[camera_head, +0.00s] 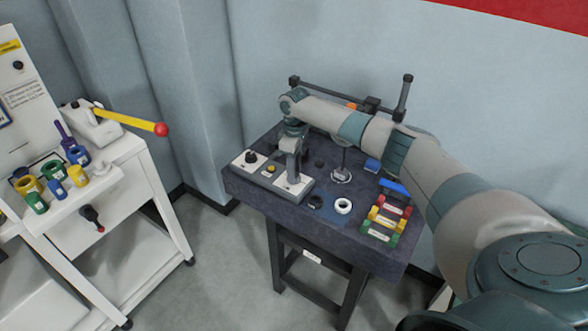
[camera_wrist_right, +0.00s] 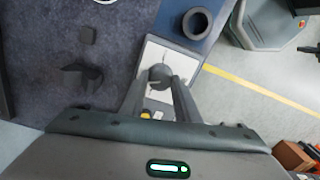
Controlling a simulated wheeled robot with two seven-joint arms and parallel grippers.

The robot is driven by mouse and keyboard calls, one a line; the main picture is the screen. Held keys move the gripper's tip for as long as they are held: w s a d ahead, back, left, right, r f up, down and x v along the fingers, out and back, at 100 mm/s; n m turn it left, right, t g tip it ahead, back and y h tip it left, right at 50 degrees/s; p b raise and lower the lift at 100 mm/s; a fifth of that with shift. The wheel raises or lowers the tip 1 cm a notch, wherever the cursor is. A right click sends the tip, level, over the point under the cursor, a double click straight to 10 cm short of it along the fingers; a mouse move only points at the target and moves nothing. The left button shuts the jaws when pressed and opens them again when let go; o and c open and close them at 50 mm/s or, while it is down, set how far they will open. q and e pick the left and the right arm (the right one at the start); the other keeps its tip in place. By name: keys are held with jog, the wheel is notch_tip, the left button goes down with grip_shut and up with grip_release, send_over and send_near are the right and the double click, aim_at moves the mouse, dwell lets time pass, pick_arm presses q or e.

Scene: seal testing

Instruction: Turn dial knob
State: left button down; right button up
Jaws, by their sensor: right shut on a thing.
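A grey control box (camera_head: 265,171) with light panels sits at the near left part of the dark table. Its left panel carries a black knob (camera_head: 251,157), with a yellow button (camera_head: 271,168) beside it. My left gripper is not in view.
On the dark table (camera_head: 350,238), a black ring (camera_head: 315,202) and a white ring (camera_head: 343,206) lie right of the box. A rack of coloured pieces (camera_head: 385,220) stands farther right. A white cart (camera_head: 150,190) with coloured rings and a yellow lever (camera_head: 130,121) stands left, across bare floor.

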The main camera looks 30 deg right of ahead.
jog(key=shift+n, duration=0.9)
jog(key=shift+r, duration=0.1)
jog(key=o, duration=1.1)
jog(key=shift+c, duration=0.2)
notch_tip(320, 180, up, 17)
jog(key=b, duration=0.4)
jog(key=shift+w+d+r+b, duration=0.15)
jog(key=shift+w+d+b, duration=0.15)
jog(key=shift+b, duration=0.1)
